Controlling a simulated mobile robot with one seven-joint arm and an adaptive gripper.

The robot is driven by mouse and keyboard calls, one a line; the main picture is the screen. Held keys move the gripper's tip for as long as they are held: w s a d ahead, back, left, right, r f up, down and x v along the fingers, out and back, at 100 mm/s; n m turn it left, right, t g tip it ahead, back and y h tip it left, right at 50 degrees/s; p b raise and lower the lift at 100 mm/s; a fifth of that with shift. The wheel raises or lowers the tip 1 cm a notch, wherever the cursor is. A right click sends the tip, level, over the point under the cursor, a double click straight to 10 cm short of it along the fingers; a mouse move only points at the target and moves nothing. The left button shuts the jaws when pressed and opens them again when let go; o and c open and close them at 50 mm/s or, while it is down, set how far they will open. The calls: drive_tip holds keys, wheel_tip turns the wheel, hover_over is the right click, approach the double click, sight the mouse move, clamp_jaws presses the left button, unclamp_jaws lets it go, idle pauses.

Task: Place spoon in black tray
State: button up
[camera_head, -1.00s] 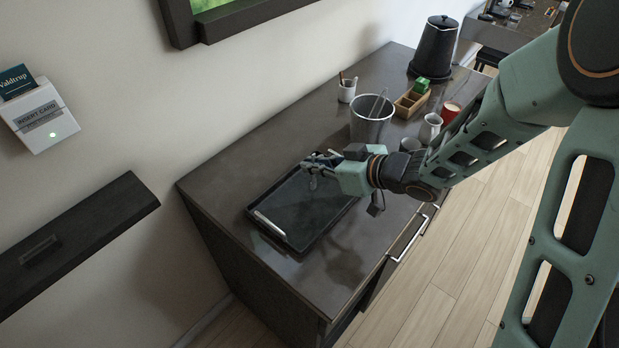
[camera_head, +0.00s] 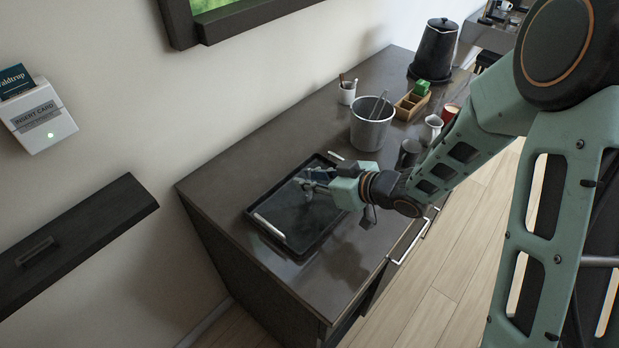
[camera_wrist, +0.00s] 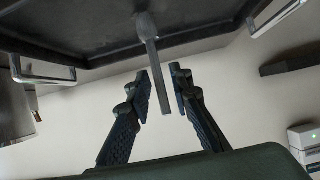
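The black tray (camera_head: 262,208) lies on the dark counter and has light metal handles at its ends. My gripper (camera_head: 308,187) is low over the tray, reaching in from the right. In the wrist view, the tray (camera_wrist: 100,40) fills the top, and my gripper's two fingers (camera_wrist: 160,82) stand apart. A grey spoon (camera_wrist: 152,50) lies lengthwise between them, its handle end in the gap with a visible space on both sides. Its other end is over the tray; whether it touches the tray I cannot tell. The spoon is not clear in the head view.
A metal bucket (camera_head: 370,125) with tongs, a white cup of sticks (camera_head: 347,93), a dark mug (camera_head: 409,153), a white pitcher (camera_head: 433,127) and a wooden box (camera_head: 411,104) stand behind the tray. A black kettle (camera_head: 435,50) is farther back. The counter's front left is clear.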

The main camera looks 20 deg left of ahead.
drive_tip(key=shift+d+r, duration=0.2)
drive_tip(key=shift+r, duration=0.15)
drive_tip(key=p+v, duration=0.1)
drive_tip(key=v, duration=1)
drive_tip(key=shift+s+d, duration=0.15)
drive_tip(key=shift+d, duration=0.1)
drive_tip(key=shift+r, duration=0.15)
